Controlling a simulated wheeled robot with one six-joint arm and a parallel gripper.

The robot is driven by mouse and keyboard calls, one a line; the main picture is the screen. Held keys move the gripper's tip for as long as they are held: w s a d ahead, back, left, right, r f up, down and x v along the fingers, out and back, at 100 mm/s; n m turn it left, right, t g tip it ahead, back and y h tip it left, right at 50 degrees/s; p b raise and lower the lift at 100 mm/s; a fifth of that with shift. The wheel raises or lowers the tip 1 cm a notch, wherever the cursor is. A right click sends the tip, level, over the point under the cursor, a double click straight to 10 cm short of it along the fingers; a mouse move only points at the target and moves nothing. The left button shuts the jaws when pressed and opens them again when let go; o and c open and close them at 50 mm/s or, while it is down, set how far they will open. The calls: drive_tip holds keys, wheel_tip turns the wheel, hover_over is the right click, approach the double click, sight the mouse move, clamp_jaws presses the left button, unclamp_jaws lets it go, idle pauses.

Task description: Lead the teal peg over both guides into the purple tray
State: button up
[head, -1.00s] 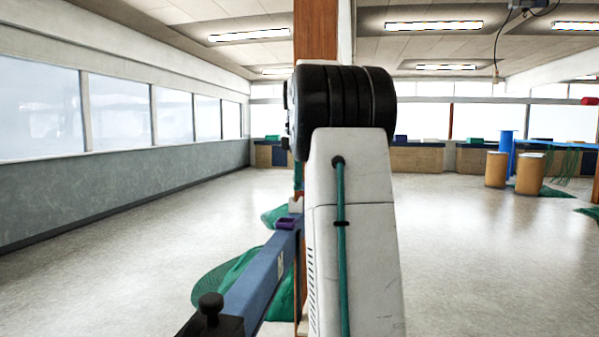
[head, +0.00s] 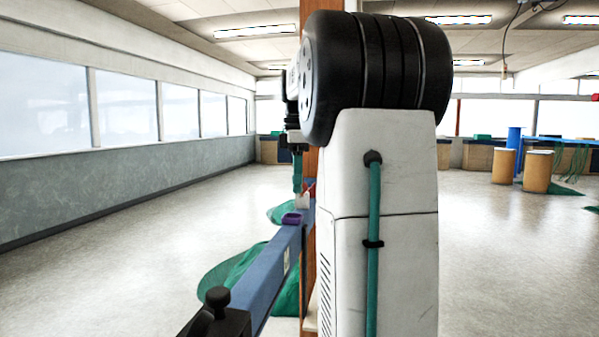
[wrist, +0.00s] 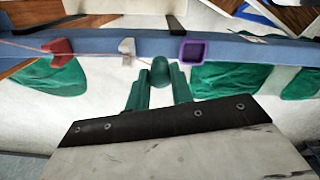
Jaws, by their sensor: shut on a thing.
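The teal peg (wrist: 160,69) is held upright between the green fingers of my gripper (wrist: 158,90), beside the near edge of the blue beam. A thin orange cord (wrist: 90,51) runs left from the peg, past the white guide (wrist: 127,47) to the red guide (wrist: 61,51). Whether it rests in either guide is hard to tell. The purple tray (wrist: 193,51) sits on the beam, right of the peg, and looks empty. In the head view, my gripper (head: 297,180) hangs beyond the tray (head: 292,219), near the white guide (head: 303,200); the peg is not distinct there.
The blue beam (head: 272,268) runs away from me, with a black clamp knob (head: 217,297) at its near end. Green netting (head: 235,272) hangs beside it. A wooden post (head: 311,240) stands behind my arm. The floor to the left is clear.

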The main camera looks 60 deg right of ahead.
drive_tip(key=shift+s+a+f, duration=0.35)
drive_tip(key=shift+a+f, duration=0.45)
drive_tip(key=shift+a, duration=0.1)
drive_tip(key=shift+s+a+f, duration=0.4)
drive_tip(key=shift+a+f, duration=0.35)
drive_tip(key=shift+a, duration=0.15)
drive_tip(key=shift+s+a+f, duration=0.35)
drive_tip(key=shift+a+f, duration=0.45)
drive_tip(key=shift+a, duration=0.1)
drive_tip(key=shift+f, duration=0.25)
drive_tip(key=o, duration=1)
drive_tip(key=shift+o, duration=0.2)
wheel_tip(320, 180, up, 8)
drive_tip(key=shift+f, duration=0.15)
